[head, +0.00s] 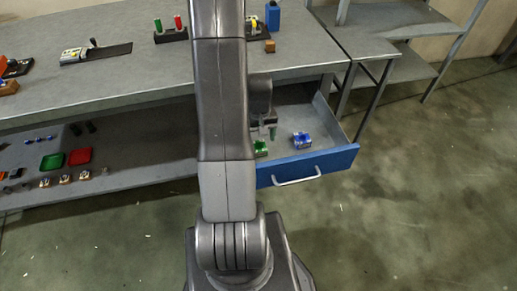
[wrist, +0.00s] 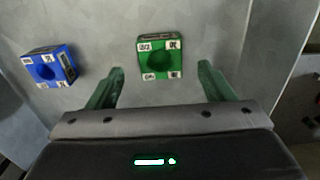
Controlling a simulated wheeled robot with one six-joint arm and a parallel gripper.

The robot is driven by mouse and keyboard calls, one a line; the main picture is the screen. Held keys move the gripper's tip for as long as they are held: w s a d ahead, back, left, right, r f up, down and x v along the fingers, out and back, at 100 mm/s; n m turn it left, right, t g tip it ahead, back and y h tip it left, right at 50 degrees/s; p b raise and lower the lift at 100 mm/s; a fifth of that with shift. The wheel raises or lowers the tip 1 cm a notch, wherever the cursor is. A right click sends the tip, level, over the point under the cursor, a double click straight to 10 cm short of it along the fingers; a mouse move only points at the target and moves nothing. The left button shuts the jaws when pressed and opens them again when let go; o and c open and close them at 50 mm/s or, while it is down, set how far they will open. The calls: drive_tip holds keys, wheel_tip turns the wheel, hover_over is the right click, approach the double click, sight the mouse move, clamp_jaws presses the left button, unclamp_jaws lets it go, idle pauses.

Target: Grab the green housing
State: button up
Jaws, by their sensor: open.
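The green housing (wrist: 160,57) lies on the floor of the open drawer, a small block with a round hole and white labels. In the head view the green housing (head: 260,148) shows partly beside my arm, which hides some of it. My gripper (wrist: 160,78) is open and empty. In the wrist view its two green fingers stand to the left and right below the housing, apart from it. In the head view my gripper (head: 265,130) is inside the drawer, partly hidden by my arm.
A blue housing (wrist: 49,66) lies near the green one; it also shows in the head view (head: 302,140). The drawer's blue front (head: 325,163) and side walls bound the space. The workbench top (head: 130,75) overhangs the drawer's back. Red and green trays sit on the lower shelf.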

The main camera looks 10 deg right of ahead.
sight(259, 147)
drive_tip(key=shift+f, duration=1.85)
drive_tip(key=shift+c, duration=0.2)
